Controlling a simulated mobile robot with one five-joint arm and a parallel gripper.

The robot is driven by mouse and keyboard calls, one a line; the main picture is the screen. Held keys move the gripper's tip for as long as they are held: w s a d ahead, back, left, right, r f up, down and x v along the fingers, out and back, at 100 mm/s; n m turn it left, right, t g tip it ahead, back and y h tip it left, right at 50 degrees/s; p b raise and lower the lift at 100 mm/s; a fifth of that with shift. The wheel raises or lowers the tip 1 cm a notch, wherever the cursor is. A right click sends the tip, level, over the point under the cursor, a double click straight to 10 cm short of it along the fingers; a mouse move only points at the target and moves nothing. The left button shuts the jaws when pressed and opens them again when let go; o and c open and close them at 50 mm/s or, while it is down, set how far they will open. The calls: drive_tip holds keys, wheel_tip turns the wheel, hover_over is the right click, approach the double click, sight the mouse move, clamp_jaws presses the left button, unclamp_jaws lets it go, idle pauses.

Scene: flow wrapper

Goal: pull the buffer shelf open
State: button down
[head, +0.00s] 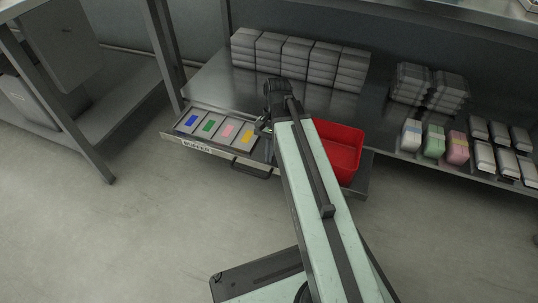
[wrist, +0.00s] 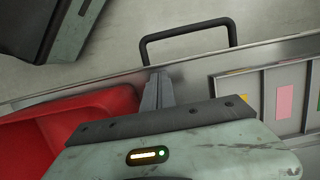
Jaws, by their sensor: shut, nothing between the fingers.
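The buffer shelf (head: 175,137) is a low metal tray with a "BUFFER" label (head: 197,146) at its front left. Its dark bar handle (head: 250,171) sticks out from the front edge, and the handle also shows in the wrist view (wrist: 188,27). My gripper (wrist: 157,78) is shut and empty. In the wrist view its fingers are over the shelf side of the front rim, pointing toward the handle but not around it. I cannot tell whether they touch the rim. In the head view the gripper is partly hidden behind my arm.
Coloured cards (head: 208,125) lie in slots on the shelf's left. A red bin (head: 342,152) stands to the right of my arm and also shows in the wrist view (wrist: 60,130). Grey stacks (head: 298,60) stand behind. The floor in front (head: 130,235) is clear.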

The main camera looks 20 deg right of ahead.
drive_tip(key=w+d, duration=0.2)
drive_tip(key=w, duration=0.1)
drive_tip(key=shift+w+d, duration=0.1)
drive_tip(key=shift+d, duration=0.15)
drive_tip(key=p+v, duration=0.9)
drive_tip(key=v, duration=0.1)
drive_tip(key=shift+s+p, duration=0.25)
drive_tip(key=shift+p, duration=0.1)
drive_tip(key=s+a+r+n+t+h+p, duration=0.1)
drive_tip(key=s+a+r+n+p, duration=0.35)
drive_tip(key=a+r+p, duration=0.45)
wheel_tip(320, 180, up, 36)
drive_tip(key=w+n+t+p, duration=0.1)
drive_tip(key=n+p, duration=0.2)
drive_tip(key=p, duration=3.3)
drive_tip(key=shift+w+a+n+h+p, duration=0.35)
drive_tip(key=shift+a+h+p, duration=0.05)
